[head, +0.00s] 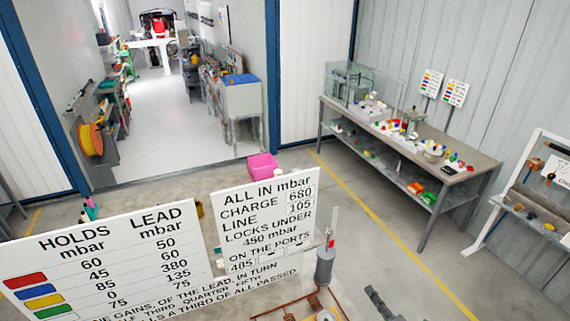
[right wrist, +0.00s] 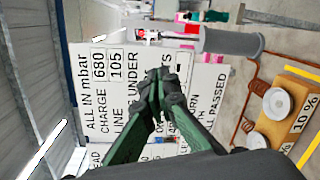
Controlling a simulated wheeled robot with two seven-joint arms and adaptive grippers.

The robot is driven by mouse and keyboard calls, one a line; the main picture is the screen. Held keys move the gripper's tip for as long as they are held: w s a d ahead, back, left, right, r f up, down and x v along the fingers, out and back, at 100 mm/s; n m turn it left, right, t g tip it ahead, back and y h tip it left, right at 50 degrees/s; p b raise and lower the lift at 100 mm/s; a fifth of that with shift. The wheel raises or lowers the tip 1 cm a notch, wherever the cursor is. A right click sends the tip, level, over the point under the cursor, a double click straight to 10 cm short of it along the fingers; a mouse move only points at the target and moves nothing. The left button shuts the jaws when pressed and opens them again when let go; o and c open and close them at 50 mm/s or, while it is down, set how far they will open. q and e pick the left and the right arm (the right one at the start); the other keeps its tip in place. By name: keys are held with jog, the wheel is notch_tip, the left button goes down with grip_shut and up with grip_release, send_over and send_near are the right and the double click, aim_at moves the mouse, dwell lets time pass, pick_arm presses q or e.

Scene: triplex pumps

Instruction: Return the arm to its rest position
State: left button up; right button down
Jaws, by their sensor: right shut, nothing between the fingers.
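My right gripper (head: 380,302) shows as a dark shape at the bottom edge of the head view, right of the grey cylinder. In the right wrist view its green fingers (right wrist: 162,78) meet at the tips, shut and with nothing between them. The rest of my right arm is mostly out of the head view. My left gripper is not in view.
Two white sign boards, one with coloured bars (head: 110,262) and one headed "ALL IN mbar" (head: 262,222), stand in front. A grey cylinder (head: 325,266) and copper coils (right wrist: 251,95) are close by. A workbench (head: 440,172) stands at the right; the floor before it is open.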

jog(key=s+d+r+m+t+h, duration=0.1)
jog(key=s+d+r+m+h, duration=0.15)
jog(key=d+m+h, duration=0.35)
jog(key=s+d+r+m+t+h, duration=0.1)
jog(key=s+d+r+m+h, duration=0.15)
jog(key=d+m, duration=0.45)
jog(key=s+d+f+m+g+h, duration=0.3)
jog(key=s+d+f+m+g, duration=0.2)
jog(key=s+f+m+g, duration=0.4)
jog(key=s+a+f+m+g+y, duration=0.45)
jog(key=s+a+f, duration=0.7)
jog(key=s, duration=0.35)
notch_tip(320, 180, down, 39)
jog(key=s+a+n+g+y+b, duration=0.1)
jog(key=s+n+g+b, duration=0.1)
jog(key=b, duration=0.8)
jog(key=s+f+b, duration=0.3)
jog(key=s+f, duration=0.3)
jog(key=f, duration=0.3)
jog(key=s+f+g+b, duration=0.1)
jog(key=s+f+b, duration=0.2)
jog(key=s+f, duration=0.4)
jog(key=s+f+b, duration=0.3)
jog(key=s+f, duration=0.4)
jog(key=f, duration=0.6)
jog(key=shift+a+f+g+y+b, duration=0.15)
jog(key=shift+f+g+y+b, duration=0.15)
jog(key=shift+g+b, duration=0.1)
